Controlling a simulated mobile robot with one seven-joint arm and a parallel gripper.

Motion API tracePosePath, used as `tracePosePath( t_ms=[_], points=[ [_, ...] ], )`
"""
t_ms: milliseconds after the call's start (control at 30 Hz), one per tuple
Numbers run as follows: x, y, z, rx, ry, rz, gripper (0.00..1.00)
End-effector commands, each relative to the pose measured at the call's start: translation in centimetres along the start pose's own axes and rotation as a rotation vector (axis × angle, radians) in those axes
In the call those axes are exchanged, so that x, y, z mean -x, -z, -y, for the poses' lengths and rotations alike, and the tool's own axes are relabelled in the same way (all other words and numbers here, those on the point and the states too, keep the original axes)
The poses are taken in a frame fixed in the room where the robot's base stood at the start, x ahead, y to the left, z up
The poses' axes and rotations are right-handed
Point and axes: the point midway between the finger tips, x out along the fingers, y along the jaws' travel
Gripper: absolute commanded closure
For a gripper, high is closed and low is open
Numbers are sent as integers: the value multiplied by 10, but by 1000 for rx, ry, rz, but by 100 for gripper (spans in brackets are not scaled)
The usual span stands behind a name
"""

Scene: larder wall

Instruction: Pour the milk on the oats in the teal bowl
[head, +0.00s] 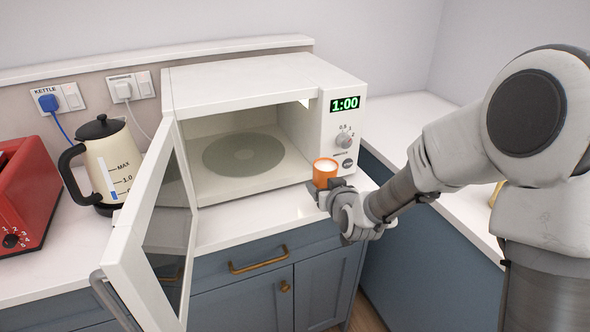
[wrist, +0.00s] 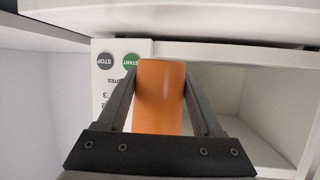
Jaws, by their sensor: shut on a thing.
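An orange cup (head: 325,174) with white contents, which look like milk, is upright in my gripper (head: 318,190). It is in front of the microwave's control panel, at the right of the open doorway. In the wrist view the orange cup (wrist: 161,97) fills the space between the two dark fingers of my gripper (wrist: 160,100), which are shut on it. The teal bowl and the oats do not show in either view.
The microwave (head: 250,80) shows 1:00, and its door (head: 122,240) hangs open to the left. Its turntable (head: 243,154) is empty. A cream kettle (head: 108,165) and a red toaster (head: 25,195) stand at left. The right counter (head: 450,185) has clear room.

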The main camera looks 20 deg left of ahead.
Motion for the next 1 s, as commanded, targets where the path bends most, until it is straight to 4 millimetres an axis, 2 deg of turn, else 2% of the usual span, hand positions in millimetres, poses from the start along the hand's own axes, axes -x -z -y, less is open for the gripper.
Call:
tracePosePath(
  t_ms=[33,300,500,733,1000],
  points=[
    [3,-6,-16,-13,-26,4,100],
    [28,-54,-100,-79,-184,2,100],
    [60,-89,-151,-118,-299,1,100],
    [94,-118,-188,-147,-399,1,100],
    [115,-134,-205,-162,-455,0,100]
  ],
)
